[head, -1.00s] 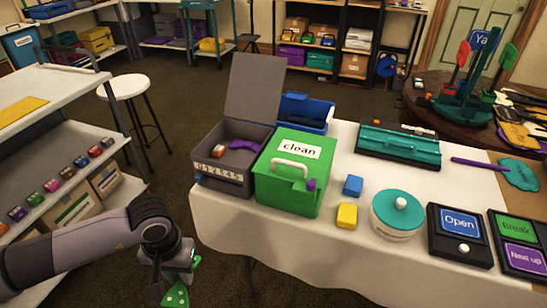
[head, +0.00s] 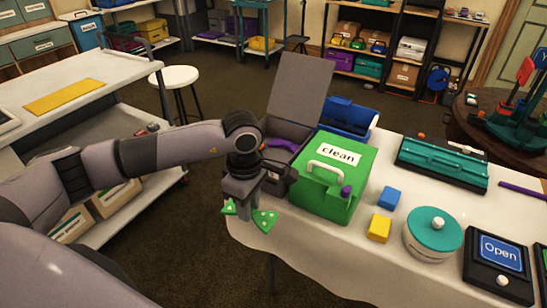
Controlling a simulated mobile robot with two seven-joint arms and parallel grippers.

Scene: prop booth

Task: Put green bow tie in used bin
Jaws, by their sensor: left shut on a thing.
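My left gripper (head: 247,207) is shut on the green bow tie (head: 265,219), which has light dots. It holds the bow tie in front of the near left corner of the table. Behind the gripper stands an open dark grey box (head: 287,130) with its lid raised and a purple bow tie (head: 279,144) inside. My arm hides much of this box's front. To its right is a closed green box (head: 325,191) labelled "clean". No label reading "used" can be read. My right gripper is not in view.
A blue open bin (head: 350,115) stands behind the green box. Blue (head: 390,197) and yellow (head: 379,228) blocks, a teal-lidded round tin (head: 432,236) and a teal case (head: 442,164) are on the white table. A stool (head: 175,76) and shelf cart stand left.

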